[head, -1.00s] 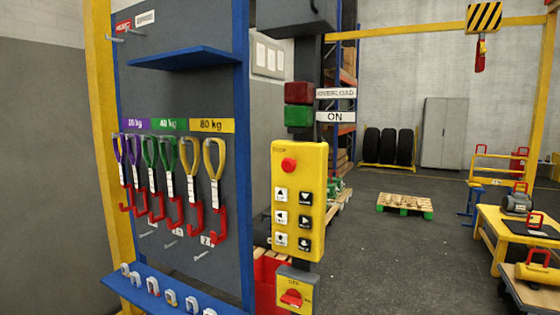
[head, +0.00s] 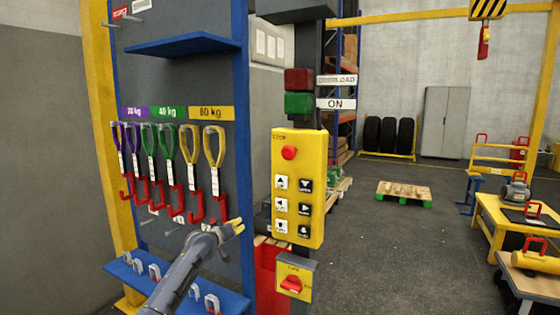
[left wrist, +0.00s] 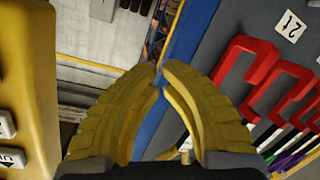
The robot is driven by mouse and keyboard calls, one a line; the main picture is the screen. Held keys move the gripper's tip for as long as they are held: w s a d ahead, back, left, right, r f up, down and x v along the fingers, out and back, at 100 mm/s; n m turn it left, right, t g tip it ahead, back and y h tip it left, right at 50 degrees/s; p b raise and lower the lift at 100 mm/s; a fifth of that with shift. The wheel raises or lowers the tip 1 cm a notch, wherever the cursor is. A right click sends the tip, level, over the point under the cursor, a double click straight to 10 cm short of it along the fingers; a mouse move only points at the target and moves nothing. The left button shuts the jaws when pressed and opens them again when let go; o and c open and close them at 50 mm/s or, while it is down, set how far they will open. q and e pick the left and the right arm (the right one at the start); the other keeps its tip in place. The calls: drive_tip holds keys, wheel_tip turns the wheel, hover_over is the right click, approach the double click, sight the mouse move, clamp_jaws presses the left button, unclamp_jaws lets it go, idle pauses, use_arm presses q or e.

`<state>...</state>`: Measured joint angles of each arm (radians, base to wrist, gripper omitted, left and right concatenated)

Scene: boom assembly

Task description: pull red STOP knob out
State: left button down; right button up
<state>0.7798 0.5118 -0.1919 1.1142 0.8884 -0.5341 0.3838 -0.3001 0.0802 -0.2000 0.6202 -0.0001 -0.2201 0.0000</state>
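The red STOP knob (head: 289,153) sits near the top of the yellow control box (head: 315,190), above several arrow buttons. My left gripper (head: 238,227) is left of the box's lower half, below the knob and apart from it. In the left wrist view its two yellow fingers (left wrist: 161,67) curve together, tips almost meeting, with nothing between them. The box's yellow side (left wrist: 30,75) fills the left of that view; the knob does not show there. My right gripper is in neither view.
A blue-framed board (head: 242,130) with hanging slings and red hooks (head: 220,206) stands just left and behind my left gripper. A smaller box with a red rotary switch (head: 291,284) hangs below the control box. The floor to the right is open around a pallet (head: 404,192).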

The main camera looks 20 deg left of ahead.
use_arm(q)
drive_tip(key=s+d+r+n+t+h, duration=0.1)
drive_tip(key=s+d+r+h, duration=0.1)
drive_tip(key=r, duration=1.1)
drive_tip(key=s+d+r+n+t+h, duration=0.1)
drive_tip(key=r+h, duration=0.2)
drive_tip(key=r, duration=1)
drive_tip(key=s+d+r+h, duration=0.3)
drive_tip(key=s+d+r, duration=0.1)
drive_tip(key=r, duration=0.1)
drive_tip(key=n+g+h, duration=0.2)
drive_tip(key=g+h, duration=0.1)
approach(280, 147)
drive_tip(key=s, duration=0.2)
drive_tip(key=shift+s+d+r, duration=0.3)
drive_tip(key=shift+s+d, duration=0.05)
drive_tip(key=shift+s, duration=0.05)
drive_tip(key=shift+w, duration=0.1)
drive_tip(key=shift+x, duration=4.95)
drive_tip(key=shift+s+d, duration=0.2)
drive_tip(key=shift+d, duration=0.05)
